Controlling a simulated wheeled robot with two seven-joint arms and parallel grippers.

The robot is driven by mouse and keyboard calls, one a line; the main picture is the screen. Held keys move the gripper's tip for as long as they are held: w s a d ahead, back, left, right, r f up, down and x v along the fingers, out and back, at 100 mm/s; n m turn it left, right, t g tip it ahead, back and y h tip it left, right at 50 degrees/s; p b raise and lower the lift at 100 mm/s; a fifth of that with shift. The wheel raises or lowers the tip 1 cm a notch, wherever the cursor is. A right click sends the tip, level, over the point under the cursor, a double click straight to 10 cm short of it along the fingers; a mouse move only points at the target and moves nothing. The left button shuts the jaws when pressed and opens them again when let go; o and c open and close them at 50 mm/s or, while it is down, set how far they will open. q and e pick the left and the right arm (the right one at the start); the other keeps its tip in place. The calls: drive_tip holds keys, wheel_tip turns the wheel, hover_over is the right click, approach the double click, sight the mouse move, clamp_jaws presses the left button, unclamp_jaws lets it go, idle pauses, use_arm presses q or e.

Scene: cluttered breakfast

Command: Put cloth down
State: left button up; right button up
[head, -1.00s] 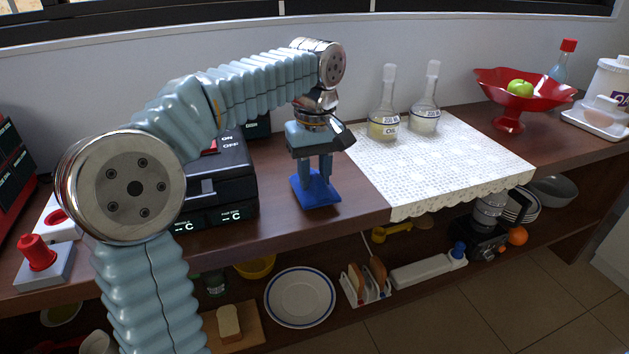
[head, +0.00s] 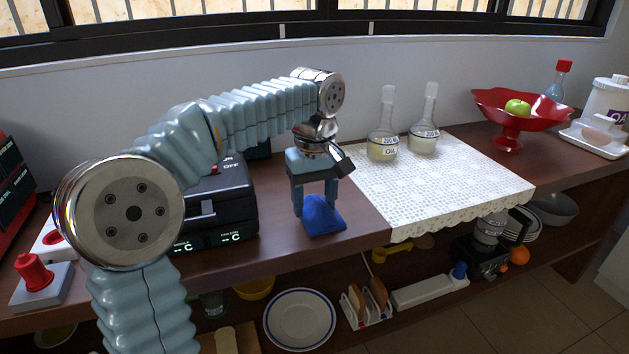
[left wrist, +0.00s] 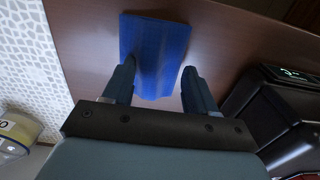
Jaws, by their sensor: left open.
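The blue cloth (head: 322,216) lies on the brown counter, between the black appliance and the white lace mat. It also shows in the left wrist view (left wrist: 155,48), peaked along its middle. My left gripper (head: 315,205) points down at the cloth. Its fingers are open, and in the left wrist view the fingertips (left wrist: 158,80) stand on either side of the cloth's near part with gaps visible. My right gripper is in neither view.
A black appliance (head: 222,208) stands to the left of the cloth. The lace mat (head: 445,178) with two glass bottles (head: 383,146) (head: 424,137) lies to the right. A red fruit bowl (head: 512,112) stands farther right. A lower shelf holds a plate (head: 299,318).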

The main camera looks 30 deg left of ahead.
sight(315, 200)
use_arm(q)
wheel_tip(315, 200, up, 12)
drive_tip(key=p, duration=0.2)
drive_tip(key=shift+f+p, duration=0.15)
drive_tip(key=shift+p, duration=0.25)
drive_tip(key=shift+d, duration=0.1)
